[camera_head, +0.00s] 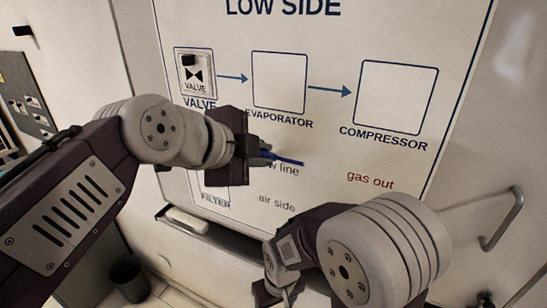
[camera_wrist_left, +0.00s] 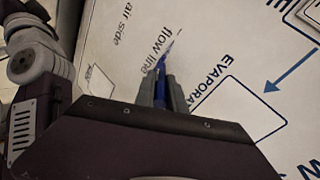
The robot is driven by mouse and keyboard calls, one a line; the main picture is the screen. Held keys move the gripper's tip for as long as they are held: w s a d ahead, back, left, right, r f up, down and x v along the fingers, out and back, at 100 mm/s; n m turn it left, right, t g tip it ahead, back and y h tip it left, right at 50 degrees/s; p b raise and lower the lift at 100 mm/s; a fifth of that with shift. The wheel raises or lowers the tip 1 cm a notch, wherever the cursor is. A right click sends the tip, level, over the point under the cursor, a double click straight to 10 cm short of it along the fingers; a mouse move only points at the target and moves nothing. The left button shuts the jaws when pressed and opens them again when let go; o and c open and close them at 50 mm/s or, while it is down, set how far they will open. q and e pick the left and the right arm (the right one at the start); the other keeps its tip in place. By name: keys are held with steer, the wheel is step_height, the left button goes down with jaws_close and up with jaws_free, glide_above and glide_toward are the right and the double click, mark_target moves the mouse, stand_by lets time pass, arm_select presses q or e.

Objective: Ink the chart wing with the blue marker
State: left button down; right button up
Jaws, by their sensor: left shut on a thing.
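The chart (camera_head: 325,115) is a white board headed LOW SIDE, with boxes labelled VALVE, EVAPORATOR and COMPRESSOR joined by blue arrows, and a partly hidden FILTER box below. My left gripper (camera_head: 266,155) is in front of it, shut on the blue marker (camera_head: 289,162). The marker points right, over the words "flow line". In the left wrist view the marker (camera_wrist_left: 161,84) stands between the fingers (camera_wrist_left: 163,92), its tip at the "flow line" text. I cannot tell whether the tip touches the board. My right gripper (camera_head: 280,292) is low in the head view, its jaws unclear.
A ledge (camera_head: 225,234) with a pale eraser-like block (camera_head: 187,220) runs below the chart. A metal handle (camera_head: 502,222) sticks out at right. A dark bin (camera_head: 129,277) stands on the floor at lower left. A dark panel (camera_head: 27,95) hangs at far left.

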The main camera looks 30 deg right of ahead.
arm_select(q)
steer(key=w+a, duration=0.5)
steer(key=w, duration=0.1)
steer(key=shift+w, duration=0.15)
stand_by(0.7)
steer(key=s+a+b, duration=0.3)
steer(key=a+b, duration=0.1)
steer(key=shift+s+a, duration=0.25)
steer(key=shift+s, duration=0.1)
steer(key=shift+a, duration=0.1)
